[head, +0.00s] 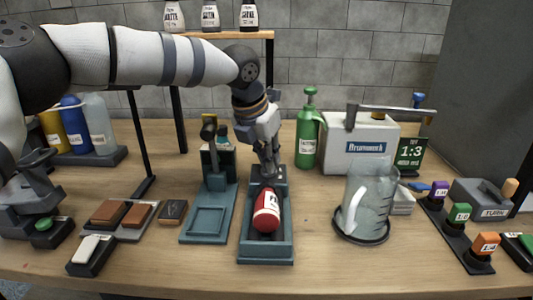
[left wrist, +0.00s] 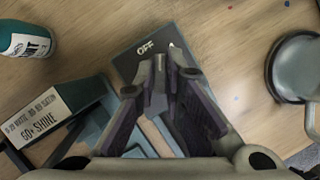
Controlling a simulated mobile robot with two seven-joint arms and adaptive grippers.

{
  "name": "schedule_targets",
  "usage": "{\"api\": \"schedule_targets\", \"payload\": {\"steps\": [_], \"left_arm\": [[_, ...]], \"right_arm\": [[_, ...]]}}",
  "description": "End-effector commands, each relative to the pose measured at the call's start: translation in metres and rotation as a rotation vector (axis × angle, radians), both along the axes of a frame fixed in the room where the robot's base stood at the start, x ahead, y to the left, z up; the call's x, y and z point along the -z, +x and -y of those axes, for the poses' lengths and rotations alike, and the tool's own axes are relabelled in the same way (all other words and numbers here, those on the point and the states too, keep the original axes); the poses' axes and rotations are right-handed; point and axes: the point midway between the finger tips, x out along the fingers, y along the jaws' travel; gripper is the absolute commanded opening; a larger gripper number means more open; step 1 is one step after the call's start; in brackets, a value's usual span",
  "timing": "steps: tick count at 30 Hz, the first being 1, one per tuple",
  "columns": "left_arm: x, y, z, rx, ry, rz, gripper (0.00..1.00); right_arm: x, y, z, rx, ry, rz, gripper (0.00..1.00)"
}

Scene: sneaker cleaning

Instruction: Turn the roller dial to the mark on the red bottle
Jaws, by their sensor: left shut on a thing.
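The red bottle (head: 266,216) lies in a teal roller tray (head: 266,250), its white label turned partly to the right. My left gripper (head: 268,170) points down at the back end of this tray, behind the bottle. In the left wrist view its fingers (left wrist: 160,85) are closed together on a small part beside a dark plate (left wrist: 128,62) marked OFF and a small white mark. The part looks like the roller dial, but the fingers cover most of it. The mark on the bottle is too small to read. My right gripper is not in view.
A teal stand (head: 207,222) is close to the tray's left. Brushes (head: 122,215) lie left. A grey box with a wooden knob (head: 484,198) is far right.

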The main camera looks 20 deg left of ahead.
Motion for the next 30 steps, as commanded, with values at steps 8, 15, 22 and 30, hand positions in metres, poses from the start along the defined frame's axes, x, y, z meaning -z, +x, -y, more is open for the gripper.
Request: {"api": "schedule_targets", "payload": {"steps": [8, 15, 22, 30], "left_arm": [[0.002, 0.002, -0.002, 0.233, -0.003, 0.000, 0.00], [0.002, 0.002, -0.002, 0.387, -0.002, 0.001, 0.00], [0.001, 0.002, -0.003, 0.472, -0.002, 0.002, 0.00], [0.000, 0.002, -0.003, 0.508, -0.001, 0.002, 0.00]], "right_arm": [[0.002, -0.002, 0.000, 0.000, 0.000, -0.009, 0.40], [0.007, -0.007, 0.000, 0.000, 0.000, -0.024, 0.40], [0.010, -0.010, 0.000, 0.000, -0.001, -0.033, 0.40], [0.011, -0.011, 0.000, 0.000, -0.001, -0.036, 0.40]]}}
